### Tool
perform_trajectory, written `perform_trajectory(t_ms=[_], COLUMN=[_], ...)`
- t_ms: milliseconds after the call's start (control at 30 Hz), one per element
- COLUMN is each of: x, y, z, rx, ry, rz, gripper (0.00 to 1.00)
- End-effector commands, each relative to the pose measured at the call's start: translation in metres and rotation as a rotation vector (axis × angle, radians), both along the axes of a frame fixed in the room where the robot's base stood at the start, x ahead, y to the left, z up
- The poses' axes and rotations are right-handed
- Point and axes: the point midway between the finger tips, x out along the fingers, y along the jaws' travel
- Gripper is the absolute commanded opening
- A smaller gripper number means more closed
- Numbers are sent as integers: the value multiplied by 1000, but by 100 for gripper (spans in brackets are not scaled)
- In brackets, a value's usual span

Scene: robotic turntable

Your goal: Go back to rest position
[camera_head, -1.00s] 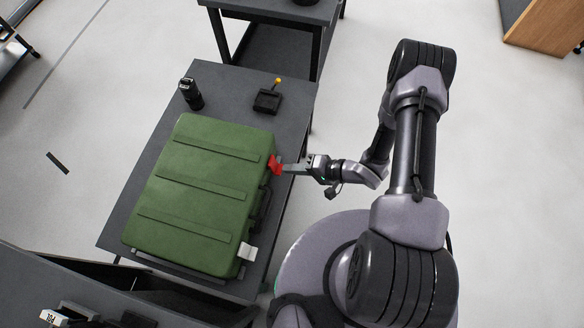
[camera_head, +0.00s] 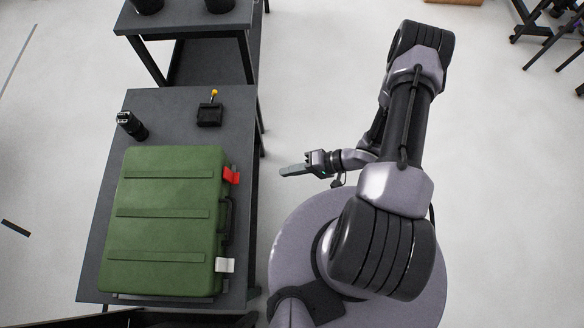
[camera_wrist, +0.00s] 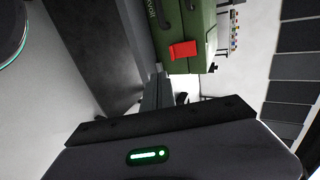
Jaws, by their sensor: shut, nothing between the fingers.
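My gripper (camera_head: 294,170) is shut and empty. It points left in the head view, over the floor just right of the dark table (camera_head: 180,103). It is apart from the green case (camera_head: 165,222) that lies on that table. The case has a red latch (camera_head: 231,175) and a white latch (camera_head: 224,265) on its right side. In the wrist view, my gripper's closed fingers (camera_wrist: 157,92) point towards the table edge and the case (camera_wrist: 200,25), with the red latch (camera_wrist: 183,50) beyond the fingertips.
A black cylindrical object (camera_head: 132,125) and a small black box with a yellow-tipped stick (camera_head: 209,112) stand on the table behind the case. A second dark table (camera_head: 185,20) stands further back. Open floor (camera_head: 310,60) lies to the right. Dark stands (camera_head: 548,30) are at the far right.

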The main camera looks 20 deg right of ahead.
Motion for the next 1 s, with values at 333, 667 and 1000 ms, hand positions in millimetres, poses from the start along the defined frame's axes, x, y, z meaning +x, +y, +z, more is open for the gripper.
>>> perform_trajectory(t_ms=[333, 667, 1000], x=[-2, 31, 152], y=[-6, -33, -167], z=[1, 7, 248], rx=[-1, -154, -1100], ry=[0, -42, -183], rz=[1, -15, -300], gripper=[0, 0, 0])
